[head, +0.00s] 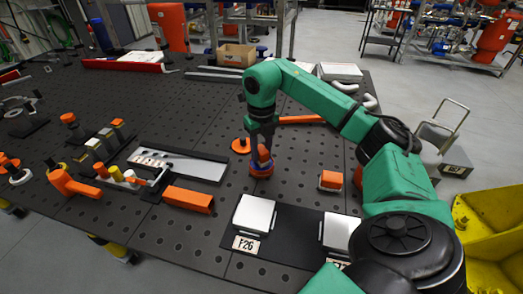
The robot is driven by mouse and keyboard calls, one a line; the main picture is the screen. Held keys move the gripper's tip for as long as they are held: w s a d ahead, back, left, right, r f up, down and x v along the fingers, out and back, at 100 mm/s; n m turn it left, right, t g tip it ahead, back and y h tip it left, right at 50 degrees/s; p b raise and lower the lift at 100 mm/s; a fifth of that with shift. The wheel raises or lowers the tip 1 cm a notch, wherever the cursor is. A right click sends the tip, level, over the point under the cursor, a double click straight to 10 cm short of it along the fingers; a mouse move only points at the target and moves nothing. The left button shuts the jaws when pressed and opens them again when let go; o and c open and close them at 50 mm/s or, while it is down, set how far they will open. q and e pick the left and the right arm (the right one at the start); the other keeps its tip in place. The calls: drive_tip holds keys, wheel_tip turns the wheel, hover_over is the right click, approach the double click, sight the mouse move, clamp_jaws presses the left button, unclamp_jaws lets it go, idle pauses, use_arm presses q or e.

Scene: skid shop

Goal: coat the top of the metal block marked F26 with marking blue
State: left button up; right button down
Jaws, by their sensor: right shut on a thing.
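The metal block marked F26 (254,214) sits on a black mat at the front middle, its pale top bare and facing up. Its white F26 label (246,245) lies in front of it. My right gripper (261,147) points down beyond the block, shut on a small round orange and blue-purple thing (261,167), low over the perforated table; I cannot tell whether that thing touches the table. My left gripper is out of view.
A second pale block (341,231) shares the black mat (290,238), its label partly hidden by my arm. An orange-sided block (331,181) stands behind it. An orange bar (188,199) and a rack of tools lie left. The table between gripper and F26 is clear.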

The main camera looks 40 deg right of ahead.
sight(261, 150)
drive_tip(key=shift+f+b, duration=0.3)
drive_tip(key=shift+f, duration=0.2)
idle(0.4)
drive_tip(key=shift+s+f, duration=0.1)
idle(1.1)
wheel_tip(261, 150, up, 7)
drive_tip(key=p, duration=0.7)
drive_tip(key=shift+a, duration=0.1)
idle(0.5)
